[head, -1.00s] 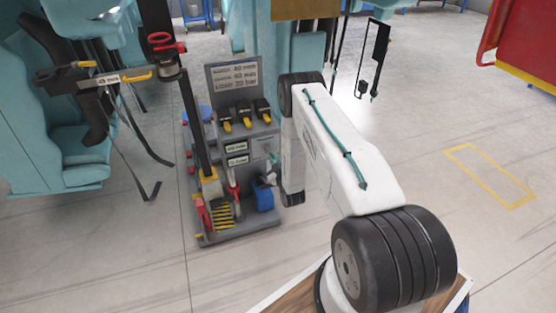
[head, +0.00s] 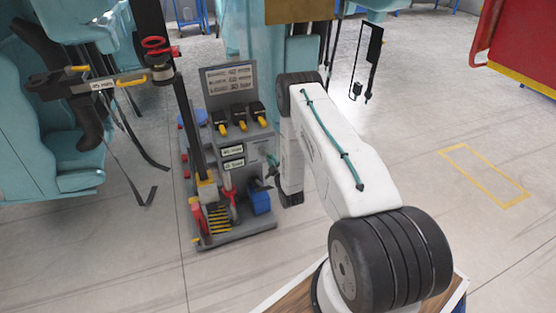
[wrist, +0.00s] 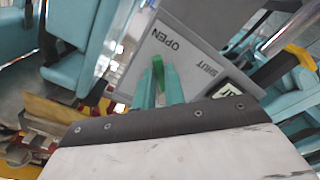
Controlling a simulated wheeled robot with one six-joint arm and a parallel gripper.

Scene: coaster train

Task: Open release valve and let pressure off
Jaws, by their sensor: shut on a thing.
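The grey panel (wrist: 190,52) with the words OPEN and SHUT fills the upper middle of the wrist view. A small green handle (wrist: 158,68) stands between the teal fingers of my gripper (wrist: 160,88), beside the word OPEN; my gripper is shut on it. The SHUT label lies further right. How the handle joins the panel is hidden. In the head view my gripper (head: 271,168) is at the right side of the grey pump stand (head: 256,135), low and small; the handle cannot be made out there.
The stand carries black-and-yellow levers (head: 239,118), a dark upright post (head: 187,120) and a blue box (head: 260,201). Teal seats (head: 45,125) with hanging straps stand to the left. A red-and-yellow structure (head: 520,45) is at the upper right. The floor at right is open.

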